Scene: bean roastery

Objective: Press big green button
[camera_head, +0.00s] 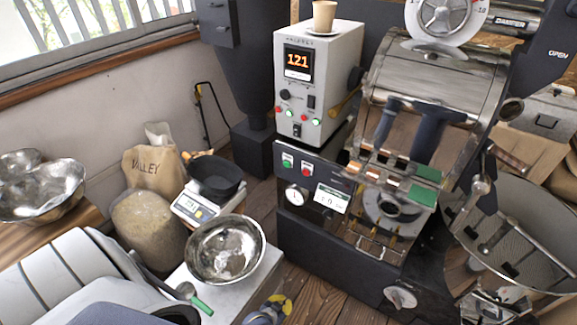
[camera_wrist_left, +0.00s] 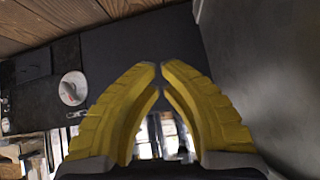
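A big green button (camera_head: 287,160) sits on the dark front panel of the roaster, to the left of a red button (camera_head: 306,169). Smaller green and red buttons show on the pale control box above. My left gripper (camera_head: 277,303) is at the bottom edge of the head view, well below the green button and apart from it. In the left wrist view its yellow fingers (camera_wrist_left: 161,72) come together at the tips, with nothing seen between them. The green button cannot be made out in that view. My right gripper is not in view.
A metal bowl (camera_head: 226,250) and a scale with a black pan (camera_head: 216,178) stand left of the roaster (camera_head: 345,265). A round cooling tray (camera_head: 530,235) is at the right. The wooden floor in front of the roaster looks clear.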

